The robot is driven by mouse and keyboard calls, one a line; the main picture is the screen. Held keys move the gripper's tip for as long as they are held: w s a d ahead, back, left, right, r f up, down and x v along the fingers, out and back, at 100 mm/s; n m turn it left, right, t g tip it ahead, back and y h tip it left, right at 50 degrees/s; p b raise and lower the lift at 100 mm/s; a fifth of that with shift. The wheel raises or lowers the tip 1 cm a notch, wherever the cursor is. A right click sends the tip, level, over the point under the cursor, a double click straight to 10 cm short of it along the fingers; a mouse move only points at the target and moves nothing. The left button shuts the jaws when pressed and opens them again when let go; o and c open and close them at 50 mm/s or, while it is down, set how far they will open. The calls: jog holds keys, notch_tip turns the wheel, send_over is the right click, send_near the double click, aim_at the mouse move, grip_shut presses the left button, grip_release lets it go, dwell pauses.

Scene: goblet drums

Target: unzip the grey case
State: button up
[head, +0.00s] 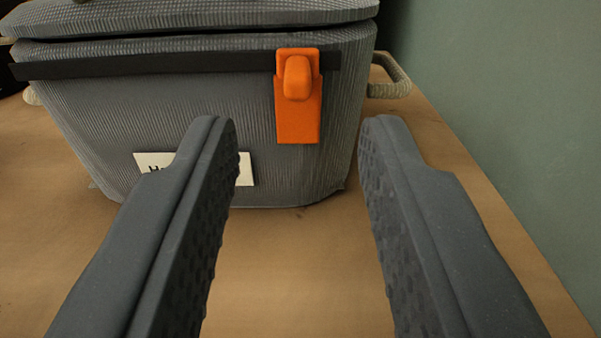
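The grey case (110,115) stands on a brown wooden surface in front of me, with ribbed fabric sides and a grey lid (190,18). A dark zip band (160,65) runs across its front below the lid. An orange zip pull (298,125) hangs near the right end of the band. A dark gap shows between lid and body. My gripper (297,130) is open and empty, one finger on each side of the orange pull in the picture. The left finger partly hides a white label (152,162). I cannot tell how far the fingertips are from the case.
A rope handle (392,80) sticks out at the case's right side. A grey-green wall (510,120) stands close on the right. The brown wooden surface (300,270) in front of the case is clear.

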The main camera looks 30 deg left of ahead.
jog(key=v, duration=0.7)
jog(key=shift+p, duration=0.45)
